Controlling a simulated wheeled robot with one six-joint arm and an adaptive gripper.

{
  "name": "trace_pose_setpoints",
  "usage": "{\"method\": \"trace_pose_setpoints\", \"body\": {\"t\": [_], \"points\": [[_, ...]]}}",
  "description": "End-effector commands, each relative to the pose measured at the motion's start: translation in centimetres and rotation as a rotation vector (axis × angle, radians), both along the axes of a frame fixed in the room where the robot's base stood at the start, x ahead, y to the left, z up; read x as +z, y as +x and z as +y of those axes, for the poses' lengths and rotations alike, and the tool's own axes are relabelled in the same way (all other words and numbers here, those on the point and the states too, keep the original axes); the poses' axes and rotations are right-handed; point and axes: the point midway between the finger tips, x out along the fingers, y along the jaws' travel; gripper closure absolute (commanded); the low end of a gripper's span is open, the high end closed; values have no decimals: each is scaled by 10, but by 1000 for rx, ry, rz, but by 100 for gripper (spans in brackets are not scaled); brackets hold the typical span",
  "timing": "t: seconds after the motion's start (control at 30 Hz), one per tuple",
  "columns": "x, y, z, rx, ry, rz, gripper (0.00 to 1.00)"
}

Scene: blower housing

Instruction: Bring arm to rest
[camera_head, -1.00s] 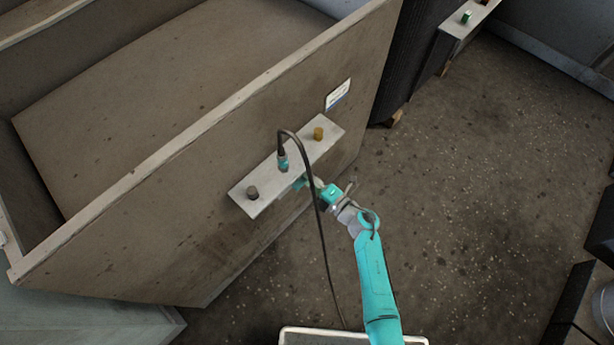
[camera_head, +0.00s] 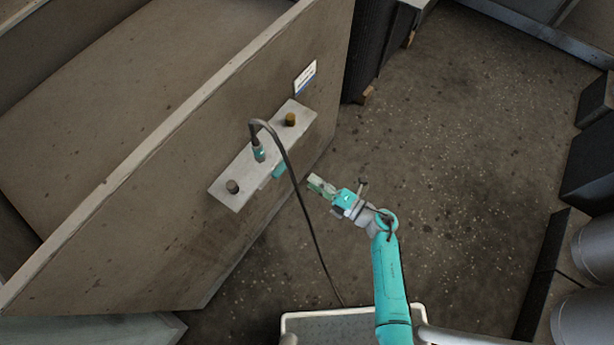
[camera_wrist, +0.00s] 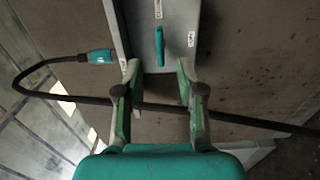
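My gripper (camera_head: 318,184) is in the head view to the right of the housing's metal plate, apart from it, at the end of my teal arm. In the wrist view my gripper (camera_wrist: 157,82) shows two fingers spread apart with nothing between them. Beyond the fingers is the plate (camera_wrist: 181,22) with a teal handle (camera_wrist: 160,46). The handle also shows at the plate's lower edge in the head view (camera_head: 279,171). A teal cable plug (camera_head: 259,152) is at the plate, with a black cable (camera_head: 297,190) looping over and hanging down.
The large brown housing wall (camera_head: 190,170) stands at left. The cable passes between my gripper and the wall. Open floor (camera_head: 460,160) lies to the right. Dark boxes and grey cylinders (camera_head: 590,240) stand at the far right.

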Motion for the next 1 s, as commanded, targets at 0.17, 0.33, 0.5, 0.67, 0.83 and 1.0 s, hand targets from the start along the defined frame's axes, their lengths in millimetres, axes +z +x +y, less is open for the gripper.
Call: {"method": "trace_pose_setpoints", "body": {"t": [0.17,0.33,0.5,0.67,0.83,1.0], "points": [[0,-3,-4,-1,-1,1,61],[0,-3,-4,-1,-1,1,61],[0,-3,-4,-1,0,0,61],[0,-3,-3,-1,0,0,61],[4,-17,-4,-35,42,16,61],[24,-58,-12,-148,180,66,61]]}}
